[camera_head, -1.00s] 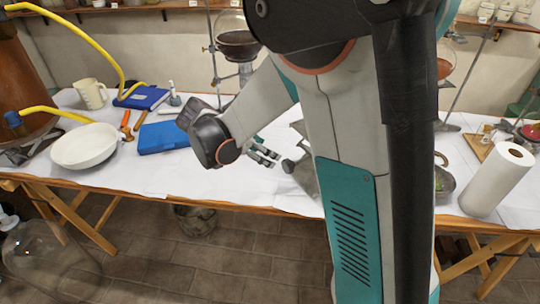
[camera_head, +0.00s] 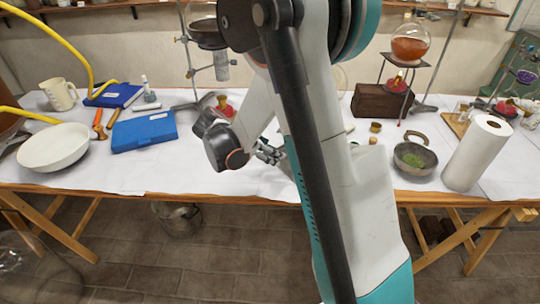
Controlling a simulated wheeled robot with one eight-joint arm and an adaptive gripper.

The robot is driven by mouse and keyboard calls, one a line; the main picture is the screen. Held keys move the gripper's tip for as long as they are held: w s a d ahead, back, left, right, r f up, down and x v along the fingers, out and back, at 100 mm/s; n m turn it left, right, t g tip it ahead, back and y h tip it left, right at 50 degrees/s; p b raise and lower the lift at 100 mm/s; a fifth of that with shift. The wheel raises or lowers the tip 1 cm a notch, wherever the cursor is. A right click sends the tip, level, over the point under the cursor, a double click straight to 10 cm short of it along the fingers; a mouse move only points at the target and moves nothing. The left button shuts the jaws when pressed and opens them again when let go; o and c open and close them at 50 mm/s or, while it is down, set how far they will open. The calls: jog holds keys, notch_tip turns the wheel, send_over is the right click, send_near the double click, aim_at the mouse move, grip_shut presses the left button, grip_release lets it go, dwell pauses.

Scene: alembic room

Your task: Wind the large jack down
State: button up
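My gripper (camera_head: 272,153) is low over the white-covered table near its front middle, at the end of my bent arm. It is small in the picture and partly against my arm, so I cannot tell whether its fingers are open or shut. I cannot make out the large jack now; my arm covers the middle of the table. I cannot tell whether the gripper touches anything.
A blue case (camera_head: 145,132), a white bowl (camera_head: 55,148) and a mug (camera_head: 60,95) are on the left. A mortar-like bowl (camera_head: 415,160), a paper roll (camera_head: 477,153) and a wooden block (camera_head: 382,102) are on the right. A flask (camera_head: 410,47) stands above a burner.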

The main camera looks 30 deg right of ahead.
jog(key=shift+d+f, duration=0.35)
jog(key=shift+f, duration=0.05)
jog(key=c, duration=1.1)
jog(key=shift+w+g, duration=0.1)
jog(key=shift+g, duration=0.2)
jog(key=n+g, duration=0.1)
jog(key=g, duration=0.1)
jog(key=shift+w+n+g, duration=0.1)
jog(key=shift+n+g, duration=0.3)
jog(key=shift+n+g+h, duration=0.5)
jog(key=shift+n+g, duration=0.2)
jog(key=shift+g, duration=0.4)
